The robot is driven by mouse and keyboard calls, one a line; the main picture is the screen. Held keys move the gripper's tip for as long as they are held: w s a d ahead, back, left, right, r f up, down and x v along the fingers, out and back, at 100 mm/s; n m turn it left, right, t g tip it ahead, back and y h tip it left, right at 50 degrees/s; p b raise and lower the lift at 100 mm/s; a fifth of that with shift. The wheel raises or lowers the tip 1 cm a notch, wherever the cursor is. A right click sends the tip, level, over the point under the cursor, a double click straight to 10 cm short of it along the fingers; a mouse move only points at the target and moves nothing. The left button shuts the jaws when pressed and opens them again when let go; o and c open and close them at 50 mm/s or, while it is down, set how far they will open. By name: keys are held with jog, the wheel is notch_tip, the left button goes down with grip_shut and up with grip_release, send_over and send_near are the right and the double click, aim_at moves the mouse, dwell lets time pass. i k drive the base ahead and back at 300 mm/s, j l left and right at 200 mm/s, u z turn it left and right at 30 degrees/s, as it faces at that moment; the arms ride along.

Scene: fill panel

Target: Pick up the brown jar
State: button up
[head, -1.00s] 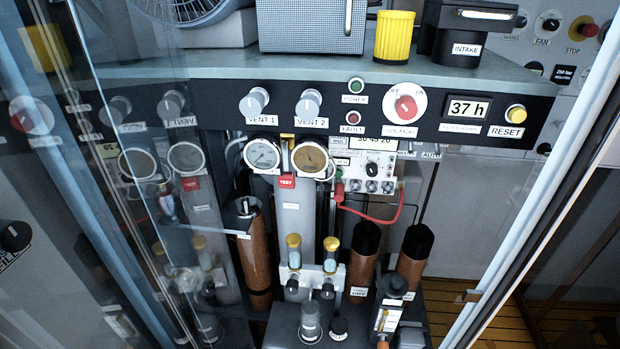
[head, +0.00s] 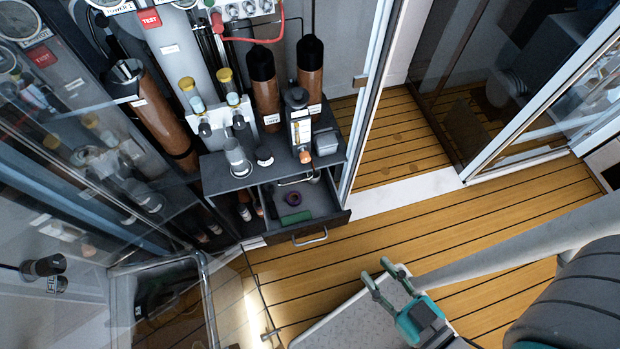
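My gripper (head: 376,270) is at the lower right of the head view, above the wooden floor. Its two grey fingers are apart with nothing between them. Small dark brown jars or bottles (head: 244,207) stand in shade under the counter, left of the open drawer. They are partly hidden, and I cannot tell which one is the brown jar. The gripper is well to the right of them and apart from everything in the cabinet. Tall brown cylinders (head: 311,78) stand upright at the back of the counter, with another larger one (head: 158,118) at the left.
An open drawer (head: 328,228) holds a green item (head: 296,217) and a purple ring (head: 292,198). Glass fittings and a labelled bottle (head: 300,130) stand on the dark counter (head: 215,177). Glass panels flank the cabinet. The wooden floor (head: 400,232) before it is clear.

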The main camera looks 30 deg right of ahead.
aim_at(265, 156)
jog(key=k+j+z, duration=0.1)
jog(key=k, duration=0.95)
jog(key=i+l+u, duration=0.2)
jog(key=i+l, duration=1.3)
jog(key=i, duration=0.15)
